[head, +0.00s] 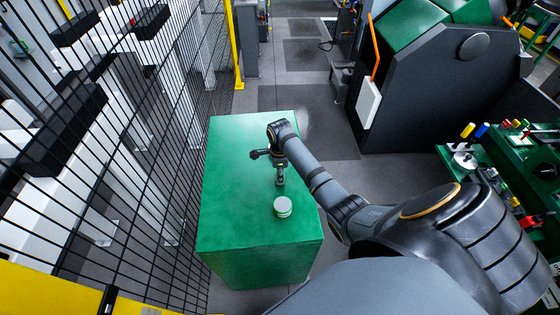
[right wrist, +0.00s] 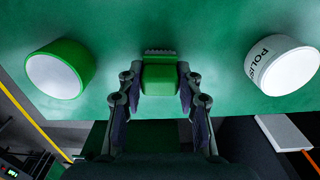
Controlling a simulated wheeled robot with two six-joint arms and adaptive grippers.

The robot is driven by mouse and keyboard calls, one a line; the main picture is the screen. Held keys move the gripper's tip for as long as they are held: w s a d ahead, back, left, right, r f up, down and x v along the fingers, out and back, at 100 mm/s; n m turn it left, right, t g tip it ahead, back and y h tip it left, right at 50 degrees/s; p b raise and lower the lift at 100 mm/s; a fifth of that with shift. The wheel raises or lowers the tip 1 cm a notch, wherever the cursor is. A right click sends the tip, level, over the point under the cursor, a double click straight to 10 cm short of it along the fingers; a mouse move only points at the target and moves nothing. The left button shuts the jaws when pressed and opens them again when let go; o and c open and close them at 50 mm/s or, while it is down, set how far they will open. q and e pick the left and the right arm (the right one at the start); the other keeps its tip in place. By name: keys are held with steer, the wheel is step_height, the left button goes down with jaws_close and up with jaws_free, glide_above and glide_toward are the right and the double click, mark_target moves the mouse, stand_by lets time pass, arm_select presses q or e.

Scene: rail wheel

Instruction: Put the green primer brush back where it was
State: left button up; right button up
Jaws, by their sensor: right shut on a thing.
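The green primer brush (right wrist: 160,78), a small green block with a grey bristle edge, is between the fingers of my right gripper (right wrist: 160,90) in the right wrist view. The gripper is shut on it. In the head view my right gripper (head: 281,180) is over the green cabinet top (head: 235,215), and the brush is not clear there. I cannot tell whether the brush touches the top. My left gripper is not in view.
In the wrist view a green tin with a white end (right wrist: 60,70) is left of the brush and a white POLISH tin (right wrist: 283,65) right. One tin (head: 283,207) shows in the head view. A mesh fence (head: 130,130) stands left; a green bench with coloured handles (head: 467,131) right.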

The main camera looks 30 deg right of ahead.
steer(key=shift+f, duration=0.35)
steer(key=o, duration=1)
step_height(320, 180, up, 12)
steer(key=b, duration=0.2)
